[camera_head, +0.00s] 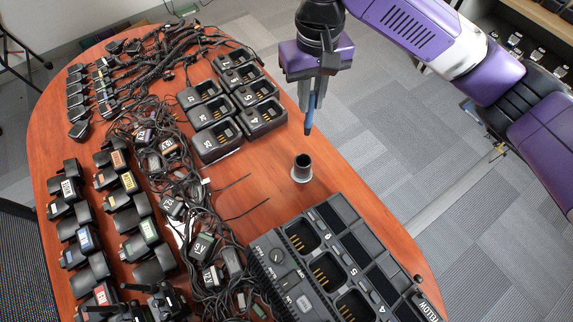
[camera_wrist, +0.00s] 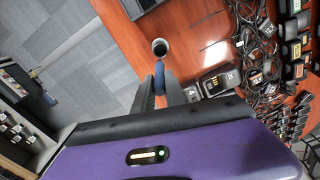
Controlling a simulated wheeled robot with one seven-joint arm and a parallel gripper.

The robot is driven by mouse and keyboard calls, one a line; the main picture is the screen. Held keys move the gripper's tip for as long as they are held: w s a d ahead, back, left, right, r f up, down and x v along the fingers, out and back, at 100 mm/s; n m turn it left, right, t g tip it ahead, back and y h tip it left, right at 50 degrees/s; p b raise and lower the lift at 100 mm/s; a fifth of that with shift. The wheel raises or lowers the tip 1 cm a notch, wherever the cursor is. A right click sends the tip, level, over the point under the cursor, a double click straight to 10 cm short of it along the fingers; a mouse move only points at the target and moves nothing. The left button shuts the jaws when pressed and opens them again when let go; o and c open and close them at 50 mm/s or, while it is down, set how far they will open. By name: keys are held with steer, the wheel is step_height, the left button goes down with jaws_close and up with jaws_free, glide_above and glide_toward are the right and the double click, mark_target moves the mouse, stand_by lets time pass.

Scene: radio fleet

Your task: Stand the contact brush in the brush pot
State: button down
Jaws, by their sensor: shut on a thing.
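The contact brush (camera_head: 309,121) is a thin blue stick held upright between the fingers of my gripper (camera_head: 312,98). In the wrist view the brush (camera_wrist: 159,70) shows as a blue tip between the two grey fingers (camera_wrist: 159,86). The brush pot (camera_head: 301,169) is a small dark open cup with a grey base flange, standing on the table. It also shows in the wrist view (camera_wrist: 160,48), just beyond the brush tip. The brush hangs above the table, apart from the pot, and in the head view its lower end is above the pot.
Several single chargers (camera_head: 217,139) stand behind and left of the pot. A large multi-bay charger (camera_head: 330,262) stands in front of it. Tangled cables (camera_head: 178,190) and radio batteries (camera_head: 87,240) cover the left of the wooden table (camera_head: 262,180). The table's right edge is near the pot.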

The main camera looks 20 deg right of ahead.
mark_target(307, 122)
steer(key=shift+a+f, duration=0.2)
steer(key=shift+f, duration=0.15)
step_height(307, 122, down, 19)
steer(key=shift+d, duration=0.15)
steer(key=c, duration=1.4)
jaws_free()
step_height(307, 122, up, 12)
steer(key=shift+r+b, duration=0.1)
steer(key=shift+b, duration=0.3)
